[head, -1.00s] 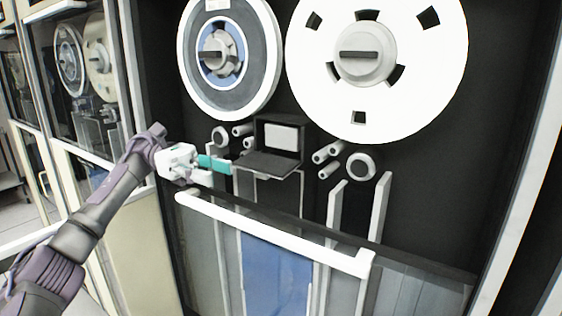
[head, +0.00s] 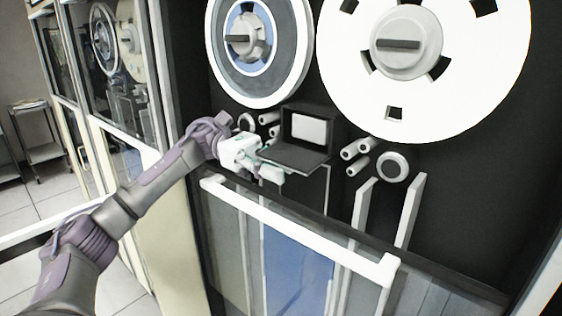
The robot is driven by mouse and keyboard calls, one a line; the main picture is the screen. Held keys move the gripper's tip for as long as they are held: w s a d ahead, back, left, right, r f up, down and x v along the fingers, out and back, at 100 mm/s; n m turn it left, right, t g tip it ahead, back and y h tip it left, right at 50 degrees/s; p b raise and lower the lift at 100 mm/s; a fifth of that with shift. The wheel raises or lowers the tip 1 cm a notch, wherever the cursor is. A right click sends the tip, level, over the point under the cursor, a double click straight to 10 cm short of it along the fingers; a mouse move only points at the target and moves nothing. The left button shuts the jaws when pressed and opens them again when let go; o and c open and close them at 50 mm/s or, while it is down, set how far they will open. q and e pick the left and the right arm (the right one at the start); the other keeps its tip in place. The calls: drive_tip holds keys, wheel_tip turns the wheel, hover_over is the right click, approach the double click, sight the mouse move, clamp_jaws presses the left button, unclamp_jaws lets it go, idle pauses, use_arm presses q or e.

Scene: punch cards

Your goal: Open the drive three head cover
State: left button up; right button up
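The drive head cover (head: 296,157) is a dark flap on a small dark box below and between the two reels. The flap is folded down and sticks out, and a white rectangular face (head: 309,129) shows in the box behind it. My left gripper (head: 271,166) is at the flap's left front edge, with a pale lower finger visible just below it. Its upper finger is partly hidden by the flap. The fingers look apart, and I cannot tell whether they touch the flap. My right gripper is not in view.
A large white reel (head: 460,80) and a grey-and-blue reel (head: 285,70) are above. White rollers (head: 392,167) flank the box. A glass panel with a white top bar (head: 300,229) runs below my gripper. Another drive cabinet stands at left.

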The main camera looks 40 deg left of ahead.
use_arm(q)
clamp_jaws()
drive_tip(key=shift+s+r+n+b, duration=0.1)
drive_tip(key=shift+n+b, duration=0.35)
drive_tip(key=shift+n, duration=0.15)
drive_tip(key=shift+s+r+n, duration=0.1)
drive_tip(key=shift+r+n, duration=0.5)
drive_tip(key=shift+n, duration=0.6)
